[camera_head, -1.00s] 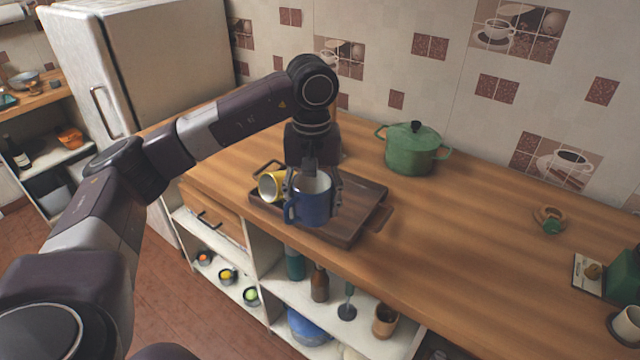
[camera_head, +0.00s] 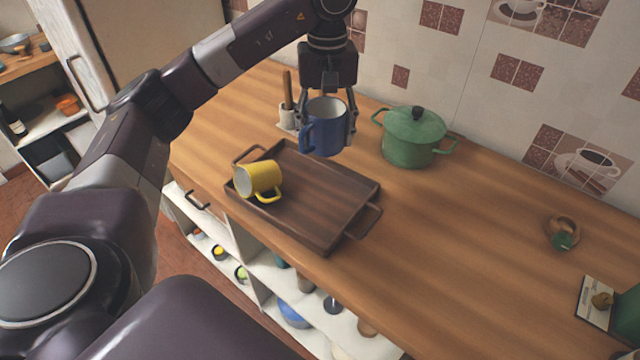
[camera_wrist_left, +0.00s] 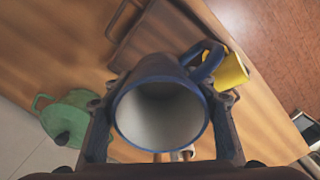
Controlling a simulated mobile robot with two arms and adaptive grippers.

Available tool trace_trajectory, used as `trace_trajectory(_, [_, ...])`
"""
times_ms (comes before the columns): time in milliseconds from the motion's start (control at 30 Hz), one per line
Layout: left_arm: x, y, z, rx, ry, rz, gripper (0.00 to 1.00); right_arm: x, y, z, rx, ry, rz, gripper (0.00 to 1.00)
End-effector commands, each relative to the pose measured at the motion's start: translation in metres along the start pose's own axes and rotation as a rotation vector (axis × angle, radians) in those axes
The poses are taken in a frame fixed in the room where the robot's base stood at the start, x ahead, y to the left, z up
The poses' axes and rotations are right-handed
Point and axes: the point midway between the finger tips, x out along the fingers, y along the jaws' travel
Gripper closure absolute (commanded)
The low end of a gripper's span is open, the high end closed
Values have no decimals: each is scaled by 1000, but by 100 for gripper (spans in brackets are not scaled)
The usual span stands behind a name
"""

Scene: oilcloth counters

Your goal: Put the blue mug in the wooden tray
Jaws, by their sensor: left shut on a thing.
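My left gripper (camera_head: 328,125) is shut on the blue mug (camera_head: 325,133), with a finger on either side of it. The mug is upright, its handle toward the left, and appears held above the counter at the back edge of the tray. In the left wrist view I look down into the white inside of the blue mug (camera_wrist_left: 160,116) between the fingers. The dark wooden tray (camera_head: 315,205) lies on the counter, with a handle at each end. A yellow mug (camera_head: 259,180) lies on its side at the tray's left end. My right gripper is out of view.
A green lidded pot (camera_head: 413,137) stands right of the blue mug. A small holder with a wooden-handled utensil (camera_head: 288,112) stands behind the tray. The tray's middle and right are bare. The counter (camera_head: 450,240) right of the tray is largely clear.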

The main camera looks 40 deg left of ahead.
Motion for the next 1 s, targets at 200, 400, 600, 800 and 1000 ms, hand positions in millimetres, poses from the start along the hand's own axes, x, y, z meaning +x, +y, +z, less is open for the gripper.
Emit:
trace_trajectory(200, [49,0,2,1,-6,-2,81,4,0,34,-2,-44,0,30])
trace_trajectory(400, [91,-2,2,-1,-6,-5,81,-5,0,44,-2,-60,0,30])
trace_trajectory(600, [132,-1,1,-1,-3,-2,81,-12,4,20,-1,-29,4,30])
trace_trajectory(800, [147,0,0,0,-1,0,81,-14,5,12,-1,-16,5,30])
trace_trajectory(1000, [172,-1,1,-1,-3,-2,81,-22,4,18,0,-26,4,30])
